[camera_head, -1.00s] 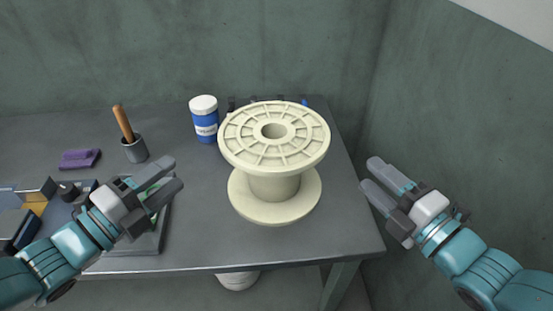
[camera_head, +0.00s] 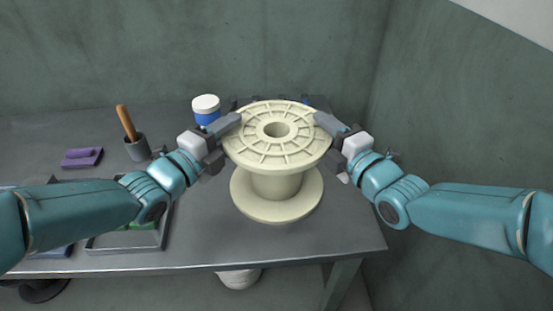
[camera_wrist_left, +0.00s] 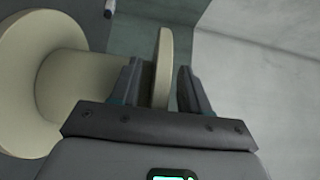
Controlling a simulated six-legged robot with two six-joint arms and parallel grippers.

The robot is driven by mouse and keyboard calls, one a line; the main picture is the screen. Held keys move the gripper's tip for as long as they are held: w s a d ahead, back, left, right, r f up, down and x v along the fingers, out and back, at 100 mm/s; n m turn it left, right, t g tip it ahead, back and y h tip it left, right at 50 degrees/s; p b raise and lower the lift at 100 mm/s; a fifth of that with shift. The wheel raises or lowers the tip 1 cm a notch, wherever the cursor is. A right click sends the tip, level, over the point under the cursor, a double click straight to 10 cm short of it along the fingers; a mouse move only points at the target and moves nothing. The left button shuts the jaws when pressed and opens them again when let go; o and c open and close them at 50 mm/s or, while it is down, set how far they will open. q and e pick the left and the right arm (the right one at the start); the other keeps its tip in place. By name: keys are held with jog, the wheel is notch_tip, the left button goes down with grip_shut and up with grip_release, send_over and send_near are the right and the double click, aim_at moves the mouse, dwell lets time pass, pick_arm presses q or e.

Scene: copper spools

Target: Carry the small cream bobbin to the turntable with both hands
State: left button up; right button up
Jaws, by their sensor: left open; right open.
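The cream bobbin (camera_head: 275,185) stands upright on the grey table, its ribbed top flange facing up. My left gripper (camera_head: 236,122) is at the left edge of the top flange. In the left wrist view the flange rim (camera_wrist_left: 162,70) lies between the two open fingers (camera_wrist_left: 158,88), with a gap to the right finger. My right gripper (camera_head: 322,122) is at the right edge of the top flange, open; its lower finger is partly hidden, so I cannot tell whether it touches. I cannot make out a turntable.
A blue and white jar (camera_head: 206,109) stands behind my left gripper. A grey cup with a wooden-handled tool (camera_head: 136,147) and a purple block (camera_head: 82,157) are at the left. A tray (camera_head: 128,241) lies under my left arm. A wall rises on the right.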

pick_arm(q)
grip_shut()
pick_arm(e)
grip_shut()
pick_arm(q)
jog(key=shift+r, duration=0.1)
pick_arm(e)
jog(key=shift+r, duration=0.1)
